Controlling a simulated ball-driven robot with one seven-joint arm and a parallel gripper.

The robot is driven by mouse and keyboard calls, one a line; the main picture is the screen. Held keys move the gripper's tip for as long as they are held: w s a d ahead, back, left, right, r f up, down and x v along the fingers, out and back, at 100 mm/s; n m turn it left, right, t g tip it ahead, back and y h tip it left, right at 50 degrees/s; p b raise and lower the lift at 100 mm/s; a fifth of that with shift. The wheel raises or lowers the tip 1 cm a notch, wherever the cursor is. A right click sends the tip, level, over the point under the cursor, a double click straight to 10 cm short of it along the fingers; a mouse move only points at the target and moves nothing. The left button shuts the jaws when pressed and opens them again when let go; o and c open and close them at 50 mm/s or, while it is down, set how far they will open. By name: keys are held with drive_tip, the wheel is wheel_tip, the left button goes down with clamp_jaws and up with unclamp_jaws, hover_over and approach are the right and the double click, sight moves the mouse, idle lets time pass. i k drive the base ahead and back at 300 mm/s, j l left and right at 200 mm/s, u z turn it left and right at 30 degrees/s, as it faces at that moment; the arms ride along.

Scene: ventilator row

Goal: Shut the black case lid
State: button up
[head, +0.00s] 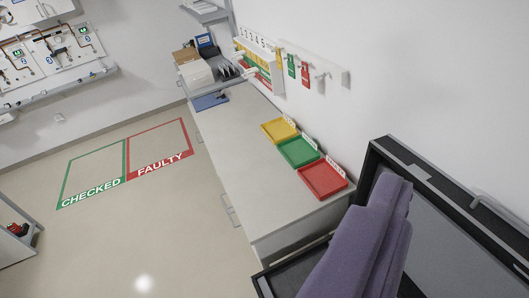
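The black case (376,150) is at the lower right and is cut off by the picture edge. Its lid (455,235) stands open, a grey panel inside a black frame. A dark lower part of the case (290,273) shows at the bottom edge. My purple gripper (398,185) reaches up from the bottom edge in front of the case and hides much of its middle. Its two long parts lie close together, and whether there is a gap between the tips is unclear. I cannot tell whether it touches the lid.
A long grey-white counter (235,150) runs away beyond the case, with yellow (280,129), green (299,151) and red (323,178) trays on it. A white wall stands close behind the lid. Open floor (130,240) lies left, with CHECKED and FAULTY areas marked.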

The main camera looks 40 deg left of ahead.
sight(464, 244)
drive_tip(key=i+j, duration=0.15)
drive_tip(key=j, duration=0.15)
drive_tip(key=i+j+z, duration=0.1)
drive_tip(key=j, duration=0.2)
drive_tip(key=i+j, duration=0.15)
drive_tip(key=j, duration=0.15)
drive_tip(key=i+j+z, duration=0.1)
drive_tip(key=j, duration=0.25)
